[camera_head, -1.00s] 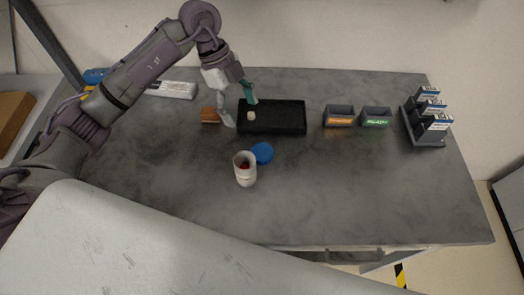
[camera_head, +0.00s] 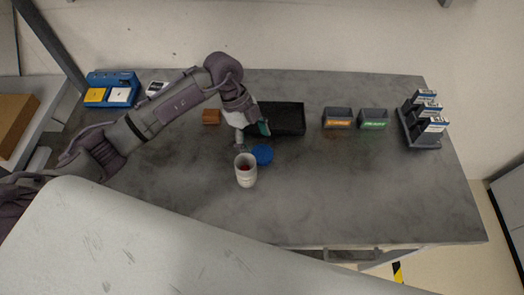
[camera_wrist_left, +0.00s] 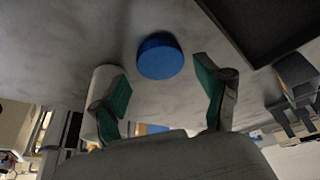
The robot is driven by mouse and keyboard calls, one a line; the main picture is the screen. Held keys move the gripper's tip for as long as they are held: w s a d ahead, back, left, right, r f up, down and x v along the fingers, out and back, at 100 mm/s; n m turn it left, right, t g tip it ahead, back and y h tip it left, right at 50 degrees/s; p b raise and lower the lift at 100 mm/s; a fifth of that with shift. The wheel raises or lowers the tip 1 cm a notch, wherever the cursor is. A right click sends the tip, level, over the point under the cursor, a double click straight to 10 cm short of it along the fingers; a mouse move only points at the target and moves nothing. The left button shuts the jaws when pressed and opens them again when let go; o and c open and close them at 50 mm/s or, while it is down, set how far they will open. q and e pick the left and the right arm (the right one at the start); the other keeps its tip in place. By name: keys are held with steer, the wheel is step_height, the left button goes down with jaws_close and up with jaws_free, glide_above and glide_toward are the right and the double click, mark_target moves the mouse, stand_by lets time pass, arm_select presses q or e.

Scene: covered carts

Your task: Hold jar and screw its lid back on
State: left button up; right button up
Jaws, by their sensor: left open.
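The white jar (camera_head: 246,176) stands upright and open on the grey table, with something red inside. The blue lid (camera_head: 263,155) lies flat on the table just behind and to the right of the jar, apart from its mouth. My left gripper (camera_head: 252,141) is open and empty, just behind the lid and jar. In the left wrist view, the lid (camera_wrist_left: 160,57) shows ahead, between and beyond the open teal-padded fingertips (camera_wrist_left: 165,95). The jar (camera_wrist_left: 92,98) is partly hidden by the left finger there. My right gripper is not in view.
A black tray (camera_head: 290,119) lies behind and right of the gripper. Two small labelled bins (camera_head: 337,118) and (camera_head: 373,119) and a rack of boxes (camera_head: 425,142) stand to the right. A brown block (camera_head: 211,116) and a blue holder (camera_head: 122,79) are at the left. The front right table is clear.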

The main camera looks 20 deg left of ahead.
mark_target(262, 153)
arm_select(q)
steer(key=shift+p+x, duration=0.3)
steer(key=shift+x, duration=0.95)
steer(key=shift+s+d+f, duration=0.15)
steer(key=shift+d+f, duration=0.2)
steer(key=shift+f, duration=0.05)
steer(key=c, duration=0.5)
steer(key=shift+r+b, duration=1)
steer(key=shift+r, duration=4.05)
